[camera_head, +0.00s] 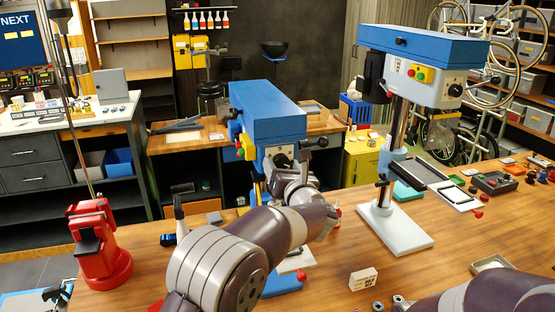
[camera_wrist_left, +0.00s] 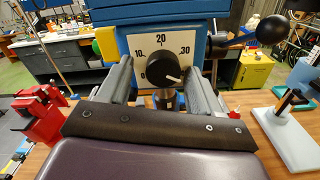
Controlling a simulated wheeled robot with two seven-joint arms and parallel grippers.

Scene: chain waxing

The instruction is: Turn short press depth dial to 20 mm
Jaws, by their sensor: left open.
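The short press (camera_head: 268,112) has a blue head and stands in the middle of the head view. Its depth dial is a black round knob (camera_wrist_left: 160,69) on a white square plate (camera_wrist_left: 136,44) marked 0, 10, 20 and 30; 20 is at the top. The knob's white mark points to the lower right, away from 20. My left gripper (camera_wrist_left: 161,75) is open, with one finger on each side of the knob. Whether the fingers touch it I cannot tell. In the head view, my left wrist partly hides the press front. My right gripper is out of view; only its arm shows.
A lever with a black ball (camera_wrist_left: 272,30) sticks out right of the dial. A yellow block (camera_wrist_left: 106,43) is left of it. The tall press (camera_head: 425,75) stands to the right on the wooden bench (camera_head: 335,262). A red stand (camera_head: 98,245) is at left.

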